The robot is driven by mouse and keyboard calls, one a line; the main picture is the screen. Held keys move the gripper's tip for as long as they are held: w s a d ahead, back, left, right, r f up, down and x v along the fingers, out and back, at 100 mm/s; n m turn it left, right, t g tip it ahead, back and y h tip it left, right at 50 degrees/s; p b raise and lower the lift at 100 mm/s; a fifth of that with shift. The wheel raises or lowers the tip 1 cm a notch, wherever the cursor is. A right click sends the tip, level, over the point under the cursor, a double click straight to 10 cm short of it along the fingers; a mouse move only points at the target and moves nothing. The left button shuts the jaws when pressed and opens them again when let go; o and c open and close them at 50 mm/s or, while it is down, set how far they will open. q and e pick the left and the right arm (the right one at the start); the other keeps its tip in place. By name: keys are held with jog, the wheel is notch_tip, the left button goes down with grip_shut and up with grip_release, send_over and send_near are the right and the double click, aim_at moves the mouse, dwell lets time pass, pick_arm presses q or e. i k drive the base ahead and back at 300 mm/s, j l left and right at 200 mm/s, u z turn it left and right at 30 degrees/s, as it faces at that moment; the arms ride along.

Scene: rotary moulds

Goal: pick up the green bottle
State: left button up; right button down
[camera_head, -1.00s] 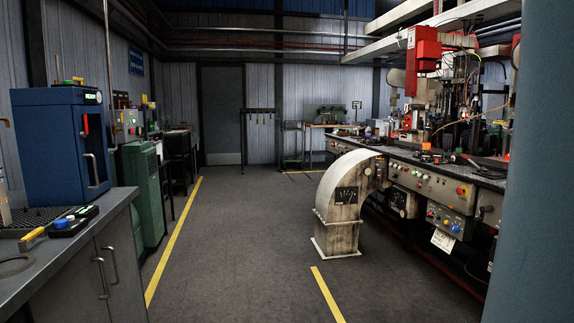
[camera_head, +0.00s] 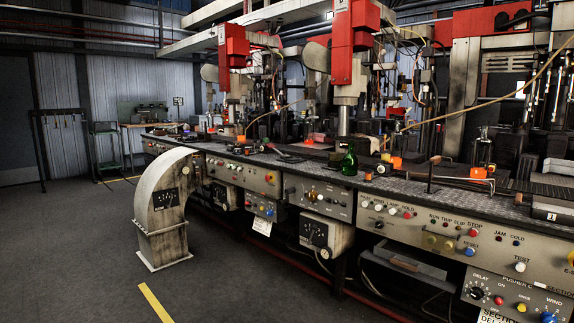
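The green bottle (camera_head: 349,161) stands upright on the dark metal top of the long machine bench, near its front edge and right of the picture's middle. A small dark object with an orange top (camera_head: 368,175) is beside its base. Neither of my grippers shows in the head view.
The machine bench (camera_head: 465,207) runs from the back left to the front right, with knobs and buttons along its front. Red machine heads (camera_head: 352,35) hang above it. A curved beige duct (camera_head: 163,210) stands on the floor at left. Dark floor (camera_head: 70,255) is clear at left.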

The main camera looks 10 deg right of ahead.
aim_at(350, 164)
jog(key=z, duration=0.7)
jog(key=i+z, duration=0.15)
jog(key=i, duration=0.35)
jog(key=i+j+z, duration=0.2)
jog(key=i, duration=0.25)
jog(key=i+j+z, duration=0.15)
jog(key=i, duration=0.35)
jog(key=i+j+z, duration=0.15)
jog(key=i+j, duration=0.15)
jog(key=i, duration=0.15)
